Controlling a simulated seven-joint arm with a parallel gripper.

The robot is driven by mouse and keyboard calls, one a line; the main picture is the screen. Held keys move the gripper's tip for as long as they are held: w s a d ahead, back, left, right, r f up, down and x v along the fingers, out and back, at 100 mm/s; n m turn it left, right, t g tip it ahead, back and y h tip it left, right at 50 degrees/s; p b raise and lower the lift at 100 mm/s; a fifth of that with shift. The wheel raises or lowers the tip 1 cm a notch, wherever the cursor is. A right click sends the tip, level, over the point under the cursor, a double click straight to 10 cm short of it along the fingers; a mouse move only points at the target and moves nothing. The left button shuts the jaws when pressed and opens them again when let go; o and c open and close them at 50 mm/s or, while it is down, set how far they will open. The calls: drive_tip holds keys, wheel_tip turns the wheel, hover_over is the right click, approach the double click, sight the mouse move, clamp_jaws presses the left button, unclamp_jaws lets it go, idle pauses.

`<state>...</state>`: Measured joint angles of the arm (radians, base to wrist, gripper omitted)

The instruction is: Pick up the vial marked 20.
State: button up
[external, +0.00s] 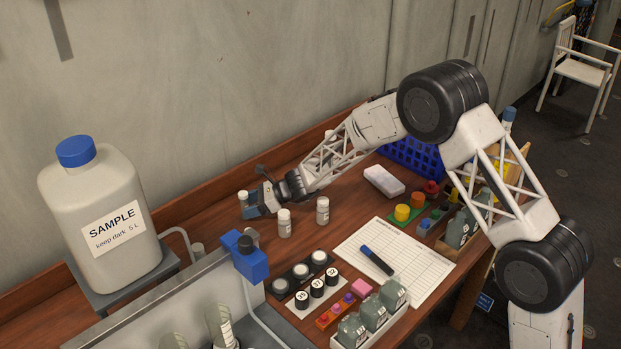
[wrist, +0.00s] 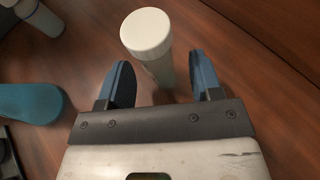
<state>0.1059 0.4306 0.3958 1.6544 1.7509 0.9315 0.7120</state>
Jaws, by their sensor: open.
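Several white-capped vials stand on the wooden table. One vial (external: 243,199) is at my gripper (external: 256,203), and two others, a left vial (external: 284,223) and a right vial (external: 322,211), stand to its right. In the wrist view, a white-capped vial (wrist: 151,42) stands upright between and slightly beyond the blue fingers of my gripper (wrist: 160,66). The fingers are open with a gap on each side of it. I cannot read the number 20 on any vial; the label of the one between the fingers is not visible.
Another white-capped item (wrist: 38,16) and a blue rounded object (wrist: 30,102) lie to the left in the wrist view.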

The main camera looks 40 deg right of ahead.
sight(243, 198)
drive_tip(key=shift+x, duration=1)
drive_tip(key=shift+c, duration=0.3)
drive_tip(key=c, duration=0.9)
drive_tip(key=shift+r, duration=0.1)
drive_tip(key=shift+r, duration=4.95)
